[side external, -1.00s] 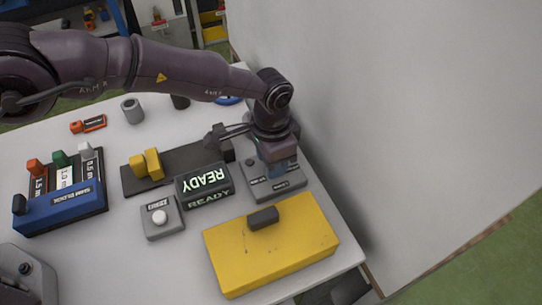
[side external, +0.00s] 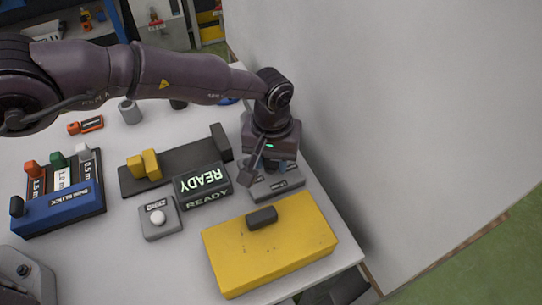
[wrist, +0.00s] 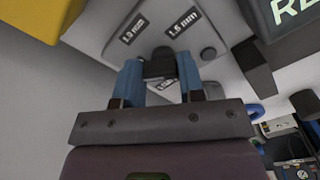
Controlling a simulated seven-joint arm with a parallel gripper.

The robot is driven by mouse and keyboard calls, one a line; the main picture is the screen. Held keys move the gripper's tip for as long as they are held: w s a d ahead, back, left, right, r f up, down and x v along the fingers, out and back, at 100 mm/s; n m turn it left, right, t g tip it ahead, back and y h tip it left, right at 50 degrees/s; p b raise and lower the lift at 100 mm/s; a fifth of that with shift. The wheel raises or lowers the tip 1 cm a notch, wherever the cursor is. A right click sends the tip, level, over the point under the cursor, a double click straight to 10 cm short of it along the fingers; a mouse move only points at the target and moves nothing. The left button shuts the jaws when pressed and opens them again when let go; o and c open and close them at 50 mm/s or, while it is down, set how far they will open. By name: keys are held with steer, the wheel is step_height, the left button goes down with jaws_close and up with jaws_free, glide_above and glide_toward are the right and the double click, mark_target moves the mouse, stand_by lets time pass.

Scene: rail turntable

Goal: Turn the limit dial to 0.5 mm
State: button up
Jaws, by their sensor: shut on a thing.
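The limit dial is a grey box (side external: 287,185) at the table's right side, by the wall. In the wrist view its grey panel (wrist: 93,30) shows labels reading 1.0 mm and 1.5 mm, and a third label partly hidden behind the knob. My gripper (wrist: 160,72) is shut on the dark dial knob (wrist: 160,62), with one blue finger on each side of it. Which label the knob points to cannot be told. In the side view my gripper (side external: 268,165) is over the dial box, and its body hides the knob and fingertips.
A READY display (side external: 203,185) stands left of the dial, and a yellow case (side external: 290,245) with a dark handle lies in front. A small ZERO button box (side external: 160,218), a dark rail with a yellow block (side external: 145,164) and a blue shim block rack (side external: 60,210) are farther left.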

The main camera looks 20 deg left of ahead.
mark_target(273, 160)
steer(key=n, duration=0.7)
steer(key=shift+w, duration=0.1)
stand_by(0.5)
steer(key=o, duration=0.9)
steer(key=shift+o, duration=0.2)
step_height(273, 160, up, 13)
stand_by(0.4)
